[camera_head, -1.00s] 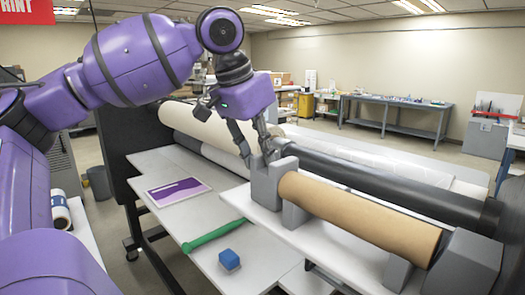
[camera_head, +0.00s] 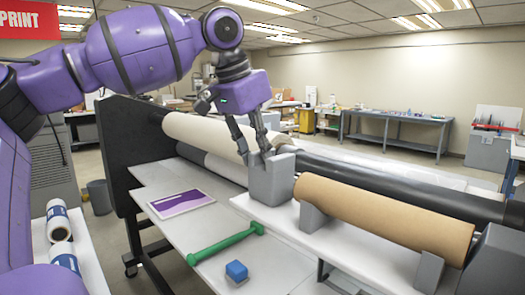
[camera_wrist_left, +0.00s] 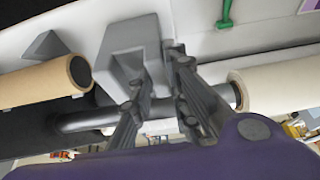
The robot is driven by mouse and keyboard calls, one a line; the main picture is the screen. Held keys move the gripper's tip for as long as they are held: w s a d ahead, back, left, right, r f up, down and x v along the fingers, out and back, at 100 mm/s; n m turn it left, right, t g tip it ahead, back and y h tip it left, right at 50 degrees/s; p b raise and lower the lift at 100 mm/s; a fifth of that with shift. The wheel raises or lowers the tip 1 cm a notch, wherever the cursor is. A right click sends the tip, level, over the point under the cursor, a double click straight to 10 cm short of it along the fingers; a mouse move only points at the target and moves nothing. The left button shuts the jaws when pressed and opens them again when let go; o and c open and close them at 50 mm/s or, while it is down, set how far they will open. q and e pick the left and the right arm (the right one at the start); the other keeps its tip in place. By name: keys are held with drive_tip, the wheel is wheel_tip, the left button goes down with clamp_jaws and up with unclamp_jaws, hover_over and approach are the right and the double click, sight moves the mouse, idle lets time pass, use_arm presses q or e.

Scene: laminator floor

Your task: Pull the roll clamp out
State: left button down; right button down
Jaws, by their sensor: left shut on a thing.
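The roll clamp, a grey block (camera_head: 270,182), stands on the white ledge at the left end of the brown roll (camera_head: 385,215). My left gripper (camera_head: 256,156) comes down from above and is shut on the clamp's upper part. In the left wrist view the gripper fingers (camera_wrist_left: 158,85) reach to the hollow grey clamp (camera_wrist_left: 128,48). There the brown roll's open core end (camera_wrist_left: 80,72) shows apart from the clamp, with a gap between them. My right gripper is not in view.
Grey supports (camera_head: 312,217) hold the brown roll, with a grey end block (camera_head: 497,262) at its right. A dark roller (camera_head: 400,186) runs behind. A green tool (camera_head: 225,243), a blue cube (camera_head: 236,270) and a purple print (camera_head: 181,203) lie on the front tables.

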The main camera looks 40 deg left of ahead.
use_arm(q)
drive_tip(key=c, duration=2.1)
unclamp_jaws()
drive_tip(key=shift+a, duration=0.1)
drive_tip(key=shift+o, duration=0.6)
drive_tip(key=shift+a, duration=0.2)
drive_tip(key=shift+d, duration=0.1)
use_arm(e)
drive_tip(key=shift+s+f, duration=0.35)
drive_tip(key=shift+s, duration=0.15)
use_arm(q)
drive_tip(key=shift+r, duration=0.1)
drive_tip(key=v, duration=1.2)
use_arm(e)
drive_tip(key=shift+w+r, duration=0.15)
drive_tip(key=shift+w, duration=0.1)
use_arm(q)
drive_tip(key=shift+f, duration=0.2)
